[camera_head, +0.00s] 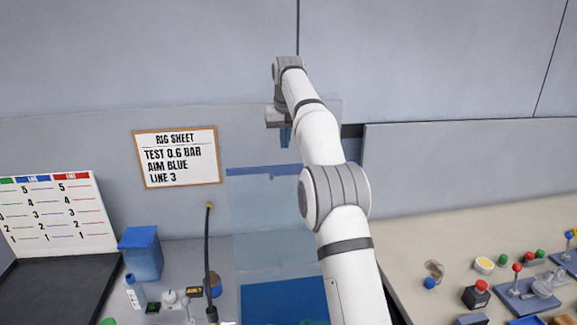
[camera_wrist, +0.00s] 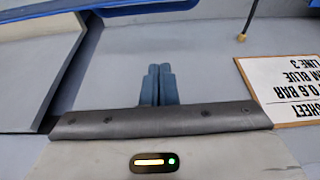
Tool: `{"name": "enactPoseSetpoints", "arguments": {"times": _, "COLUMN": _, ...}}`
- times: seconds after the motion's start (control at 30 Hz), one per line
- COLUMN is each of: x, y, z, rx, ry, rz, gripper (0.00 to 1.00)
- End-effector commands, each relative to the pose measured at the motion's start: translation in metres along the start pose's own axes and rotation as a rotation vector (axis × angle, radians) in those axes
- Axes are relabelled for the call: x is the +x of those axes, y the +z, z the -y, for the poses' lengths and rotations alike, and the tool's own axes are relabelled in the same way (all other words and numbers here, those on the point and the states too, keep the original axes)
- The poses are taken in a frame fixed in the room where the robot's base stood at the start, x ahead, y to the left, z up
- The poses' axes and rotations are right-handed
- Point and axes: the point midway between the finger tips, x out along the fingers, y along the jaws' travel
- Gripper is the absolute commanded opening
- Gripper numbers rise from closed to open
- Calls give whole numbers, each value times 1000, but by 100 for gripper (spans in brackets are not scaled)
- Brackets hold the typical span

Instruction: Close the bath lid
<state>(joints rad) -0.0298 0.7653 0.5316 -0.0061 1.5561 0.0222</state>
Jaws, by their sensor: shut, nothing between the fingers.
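My gripper (camera_head: 285,138) is high near the wall, just above the strip in the picture; I cannot tell the gap in depth. In the wrist view its two blue fingers (camera_wrist: 158,85) are together and empty. A blue bar (camera_wrist: 145,9) crosses the top of that view, apart from the fingertips. My arm covers the right side of the lid.
A framed rig sheet (camera_head: 178,157) hangs on the wall to the left. A black hose (camera_head: 207,255) stands left of the lid, near a blue container (camera_head: 142,254). The right bench (camera_head: 420,225) holds several small parts and valves at its front.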

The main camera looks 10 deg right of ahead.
Motion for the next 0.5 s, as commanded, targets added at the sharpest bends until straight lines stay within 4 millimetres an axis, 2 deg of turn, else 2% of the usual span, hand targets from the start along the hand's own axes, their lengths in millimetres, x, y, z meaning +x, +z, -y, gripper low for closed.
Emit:
{"name": "enactPoseSetpoints", "arguments": {"times": 0.03, "x": 14, "y": 2, "z": 0, "rx": 0, "ry": 0, "rz": 4, "gripper": 0}}
{"name": "enactPoseSetpoints", "arguments": {"times": 0.33, "x": 78, "y": 1, "z": 1, "rx": -1, "ry": 0, "rz": 5, "gripper": 0}}
{"name": "enactPoseSetpoints", "arguments": {"times": 0.5, "x": 71, "y": 16, "z": 1, "rx": -1, "ry": 0, "rz": -1, "gripper": 0}}
